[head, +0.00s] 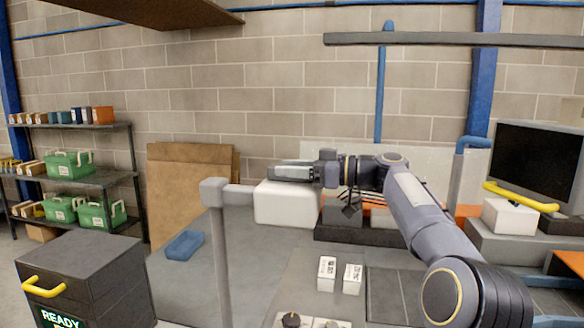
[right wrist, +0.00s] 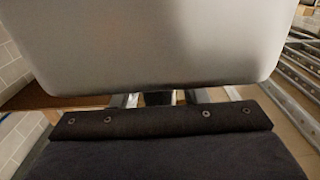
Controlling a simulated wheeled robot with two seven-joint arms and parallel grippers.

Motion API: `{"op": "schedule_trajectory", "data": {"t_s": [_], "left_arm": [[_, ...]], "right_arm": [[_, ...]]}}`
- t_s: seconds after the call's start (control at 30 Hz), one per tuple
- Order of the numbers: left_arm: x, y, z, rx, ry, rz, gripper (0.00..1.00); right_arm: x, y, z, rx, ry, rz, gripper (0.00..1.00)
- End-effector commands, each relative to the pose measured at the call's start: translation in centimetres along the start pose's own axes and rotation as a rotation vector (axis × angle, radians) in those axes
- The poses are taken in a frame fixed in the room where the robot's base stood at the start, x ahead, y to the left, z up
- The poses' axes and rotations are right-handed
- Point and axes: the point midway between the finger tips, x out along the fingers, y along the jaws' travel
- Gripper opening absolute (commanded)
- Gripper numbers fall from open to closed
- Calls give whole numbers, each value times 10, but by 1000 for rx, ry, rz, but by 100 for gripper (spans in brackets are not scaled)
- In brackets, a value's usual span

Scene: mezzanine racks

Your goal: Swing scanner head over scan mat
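The scanner head (head: 285,205) is a white rounded box on a short side arm from a grey upright post (head: 218,250), at the middle of the bench. My right gripper (head: 284,172) reaches in from the right and points left, at the head's upper edge; I cannot tell whether it touches it. In the right wrist view a large pale smooth surface, seemingly the scanner head (right wrist: 165,40), fills the top and hides most of the fingers, so their opening is unclear. The scan mat is not certain; a flat dark panel (head: 395,297) lies at the bench's front right. My left gripper is out of view.
Two small white cartons (head: 327,273) stand on the bench, with a blue item (head: 185,245) at left. A monitor (head: 538,165) stands at right. A dark cabinet (head: 85,278) and a shelf with green crates (head: 68,165) are at left.

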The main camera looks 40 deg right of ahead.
Motion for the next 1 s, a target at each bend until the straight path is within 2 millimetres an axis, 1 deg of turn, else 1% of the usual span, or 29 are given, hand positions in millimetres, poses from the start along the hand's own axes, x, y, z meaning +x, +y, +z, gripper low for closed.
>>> {"op": "schedule_trajectory", "data": {"t_s": [0.03,0.33,0.57,0.73,0.87,1.0], "left_arm": [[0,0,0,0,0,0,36],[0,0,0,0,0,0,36],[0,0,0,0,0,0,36],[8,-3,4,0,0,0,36],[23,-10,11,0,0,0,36],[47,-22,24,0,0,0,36]], "right_arm": [[0,0,0,0,0,0,40],[0,0,0,0,0,0,1],[0,0,0,0,0,1,0],[0,-3,3,-2,-2,15,0],[2,-10,6,-3,-5,52,0],[3,-25,9,-6,-4,122,0]]}}
